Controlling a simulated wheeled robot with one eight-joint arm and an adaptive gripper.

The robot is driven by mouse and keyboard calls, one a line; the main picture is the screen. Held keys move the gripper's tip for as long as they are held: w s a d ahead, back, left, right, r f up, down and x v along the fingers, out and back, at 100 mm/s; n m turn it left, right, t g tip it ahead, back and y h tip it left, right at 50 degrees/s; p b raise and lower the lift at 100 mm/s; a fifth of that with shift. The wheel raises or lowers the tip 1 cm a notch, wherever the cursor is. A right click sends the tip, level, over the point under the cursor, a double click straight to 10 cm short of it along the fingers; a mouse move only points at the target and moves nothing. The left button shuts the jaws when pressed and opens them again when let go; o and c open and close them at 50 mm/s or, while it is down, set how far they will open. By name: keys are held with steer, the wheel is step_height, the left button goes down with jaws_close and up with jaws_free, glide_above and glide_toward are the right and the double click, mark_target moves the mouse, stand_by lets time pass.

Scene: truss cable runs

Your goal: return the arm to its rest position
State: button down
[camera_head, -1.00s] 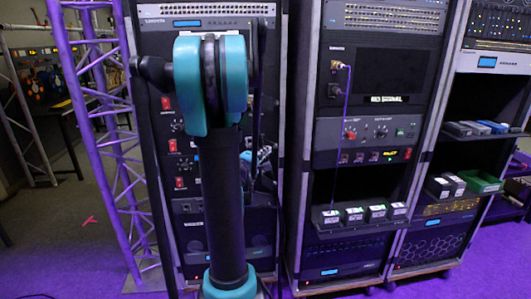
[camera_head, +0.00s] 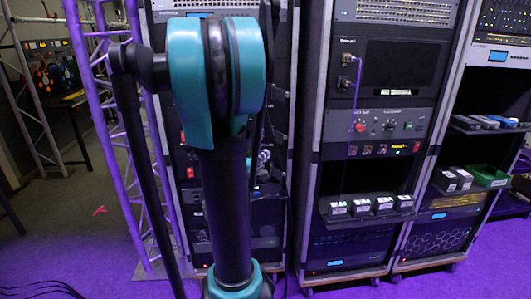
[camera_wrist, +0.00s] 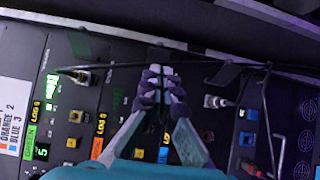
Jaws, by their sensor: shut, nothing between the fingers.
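My arm rises through the middle of the head view, its teal and black links in front of the left rack (camera_head: 185,165). My gripper (camera_wrist: 160,80) shows in the wrist view, its fingers together with nothing between them. It is in front of a dark panel (camera_wrist: 105,100) with small coloured buttons and green lit labels; whether it touches the panel I cannot tell. In the head view my gripper is hidden behind the arm.
A middle rack (camera_head: 370,130) and a right rack (camera_head: 470,150) stand on purple flooring. A purple truss (camera_head: 115,110) stands close at the left. A cable with a plug (camera_wrist: 85,75) crosses the panel. Open floor (camera_head: 70,230) lies at the left.

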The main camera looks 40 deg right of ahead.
steer(key=shift+s+a, duration=0.2)
steer(key=shift+a, duration=0.05)
steer(key=shift+f, duration=0.1)
steer(key=s+a+f+m+g+y, duration=0.2)
steer(key=a+f+m+y, duration=0.2)
steer(key=a+f+y, duration=1.15)
steer(key=s+a+f, duration=0.1)
steer(key=a+f, duration=0.1)
steer(key=a, duration=0.6)
steer(key=s+a+f+y, duration=0.1)
steer(key=s+a+f, duration=0.1)
steer(key=a, duration=0.7)
steer(key=shift+s+a+g, duration=0.2)
steer(key=shift+s+g, duration=0.05)
steer(key=shift+g, duration=0.05)
